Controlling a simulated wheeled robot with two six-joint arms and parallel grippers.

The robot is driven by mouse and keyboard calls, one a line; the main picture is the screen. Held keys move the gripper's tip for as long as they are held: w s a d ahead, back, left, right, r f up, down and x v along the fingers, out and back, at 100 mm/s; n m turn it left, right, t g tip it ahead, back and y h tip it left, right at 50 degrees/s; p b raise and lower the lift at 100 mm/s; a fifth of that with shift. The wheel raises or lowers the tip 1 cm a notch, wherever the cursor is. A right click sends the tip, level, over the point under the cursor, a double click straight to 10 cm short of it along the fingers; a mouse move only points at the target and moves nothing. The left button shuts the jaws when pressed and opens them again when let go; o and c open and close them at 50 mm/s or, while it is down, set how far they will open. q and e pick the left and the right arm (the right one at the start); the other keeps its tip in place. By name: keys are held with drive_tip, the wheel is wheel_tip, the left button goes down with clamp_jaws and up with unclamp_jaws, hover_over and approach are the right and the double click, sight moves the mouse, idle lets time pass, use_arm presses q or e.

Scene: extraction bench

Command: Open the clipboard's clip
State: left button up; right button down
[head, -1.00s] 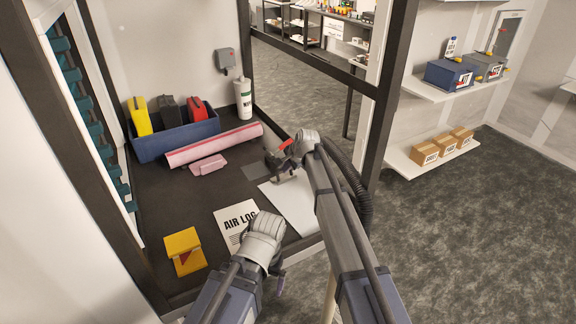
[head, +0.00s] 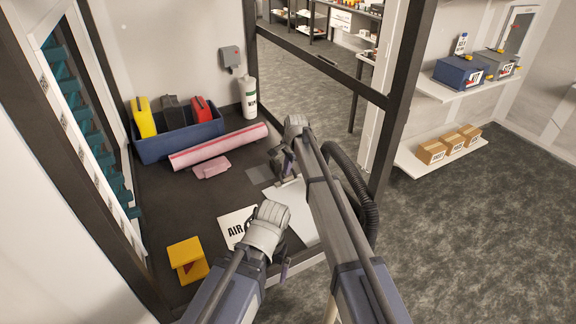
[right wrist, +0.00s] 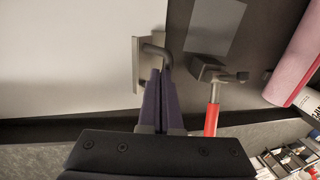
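The clipboard (head: 296,212) lies on the dark bench top at its right edge, with a white sheet showing. In the right wrist view its clip (right wrist: 142,72) is a pale metal plate with a dark bent lever (right wrist: 155,50). My right gripper (right wrist: 162,74) has its two purple fingers close together, with the lever's bent end at their tips; contact is partly hidden. In the head view my right gripper (head: 281,174) is over the clip end of the clipboard. My left gripper (head: 284,268) hangs near the bench's front edge, its fingers mostly hidden by its wrist.
A red-handled tool (right wrist: 212,118) lies beside the clip. A dark frame post (head: 402,100) stands to the right.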

drive_tip(key=shift+w+a, duration=0.2)
drive_tip(key=shift+w, duration=0.15)
drive_tip(key=shift+w+a, duration=0.4)
drive_tip(key=shift+w, duration=0.25)
drive_tip(key=shift+w+a, duration=0.1)
drive_tip(key=shift+w, duration=0.05)
idle(0.3)
drive_tip(key=shift+s+d+r+p, duration=0.2)
drive_tip(key=shift+s+r+p, duration=0.1)
drive_tip(key=shift+r+p, duration=0.05)
drive_tip(key=s+r+p, duration=0.1)
drive_tip(key=s+d+r+p, duration=0.1)
drive_tip(key=r, duration=0.1)
drive_tip(key=shift+s+d+p, duration=0.1)
drive_tip(key=shift+d+p, duration=0.1)
drive_tip(key=shift+p, duration=0.2)
drive_tip(key=w+a+p+v, duration=0.1)
drive_tip(key=w+p+v, duration=0.1)
drive_tip(key=p+v, duration=0.65)
hover_over(288, 181)
drive_tip(key=shift+w+a+r+p, duration=0.15)
drive_tip(key=shift+a+r+p, duration=0.15)
drive_tip(key=shift+a+r, duration=0.1)
